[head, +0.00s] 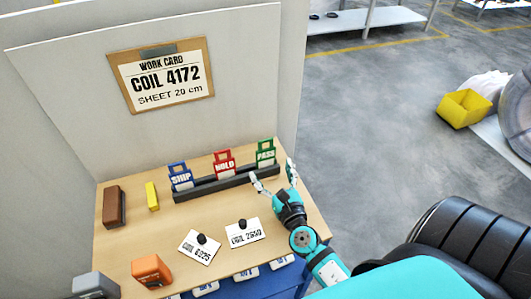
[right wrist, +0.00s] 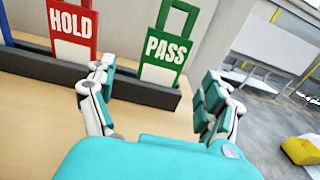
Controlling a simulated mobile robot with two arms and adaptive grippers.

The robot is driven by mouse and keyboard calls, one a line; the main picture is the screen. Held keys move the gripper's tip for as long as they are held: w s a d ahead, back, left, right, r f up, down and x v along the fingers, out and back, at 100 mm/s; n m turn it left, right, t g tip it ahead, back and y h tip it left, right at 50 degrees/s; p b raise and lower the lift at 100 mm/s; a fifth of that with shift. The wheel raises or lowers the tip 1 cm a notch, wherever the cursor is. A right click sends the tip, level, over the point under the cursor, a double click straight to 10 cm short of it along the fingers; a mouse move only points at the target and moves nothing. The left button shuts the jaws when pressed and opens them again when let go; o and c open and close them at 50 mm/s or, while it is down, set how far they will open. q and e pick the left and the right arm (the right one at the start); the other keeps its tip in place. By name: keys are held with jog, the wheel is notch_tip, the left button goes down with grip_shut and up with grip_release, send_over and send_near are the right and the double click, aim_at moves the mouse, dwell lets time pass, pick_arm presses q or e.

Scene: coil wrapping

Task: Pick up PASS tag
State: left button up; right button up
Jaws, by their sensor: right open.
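The green PASS tag (head: 266,153) stands upright at the right end of a dark rack (head: 222,183) on the wooden table. It also shows in the right wrist view (right wrist: 165,52), ahead of my fingers and a little right of the middle. The red HOLD tag (head: 224,163) and the blue SHIP tag (head: 181,177) stand to its left in the same rack. My right gripper (head: 273,178) is open just in front of the PASS tag, its fingers apart on either side and nothing between them. My left gripper is not in view.
Two cards with black knobs, COIL 6225 (head: 200,248) and COIL 2650 (head: 245,233), lie on the table. A brown block (head: 114,206), a yellow block (head: 152,196) and an orange item (head: 151,270) sit at left. A panel with a work card (head: 161,74) rises behind the rack.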

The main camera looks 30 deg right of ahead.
aim_at(266, 158)
jog(key=shift+r+p+x, duration=0.2)
jog(key=shift+p+x, duration=0.15)
jog(key=shift+x, duration=0.6)
jog(key=x, duration=0.3)
jog(key=shift+w+d+f+p, duration=0.1)
jog(key=shift+w+d+p, duration=0.15)
jog(key=shift+p, duration=0.15)
jog(key=shift+w+f, duration=0.1)
jog(key=shift+w, duration=0.15)
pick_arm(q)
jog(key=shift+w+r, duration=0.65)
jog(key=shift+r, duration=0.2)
pick_arm(e)
jog(key=shift+c, duration=0.4)
jog(key=c, duration=1.1)
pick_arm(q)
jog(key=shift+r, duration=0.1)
